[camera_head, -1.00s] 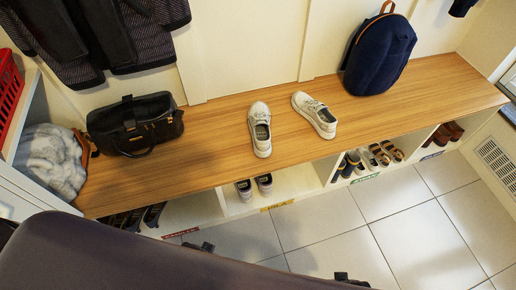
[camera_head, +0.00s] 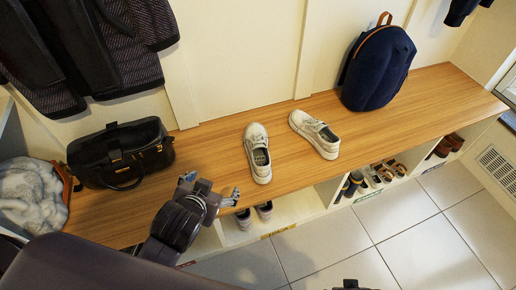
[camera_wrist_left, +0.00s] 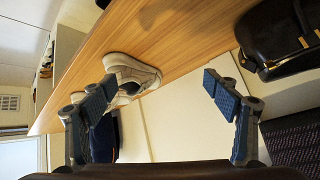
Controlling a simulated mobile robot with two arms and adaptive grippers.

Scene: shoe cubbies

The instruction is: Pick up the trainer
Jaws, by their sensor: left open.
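Two pale grey-white trainers stand on the wooden bench top (camera_head: 220,150) in the head view: a left one (camera_head: 257,153), toe toward the wall, and a right one (camera_head: 315,134), set at an angle. My left gripper (camera_head: 212,188) is open and empty over the bench's front edge, left of and nearer than the left trainer. The left wrist view shows my open fingers (camera_wrist_left: 163,95), with a trainer (camera_wrist_left: 131,72) beyond the left finger and partly hidden by it. A dark piece, probably my right gripper (camera_head: 350,285), barely shows at the bottom edge.
A black bag (camera_head: 120,155) sits on the bench at left, a navy backpack (camera_head: 378,68) at right. Dark coats (camera_head: 90,50) hang above the bag. More shoes (camera_head: 263,210) stand in cubbies below. Bench between the bag and trainers is clear.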

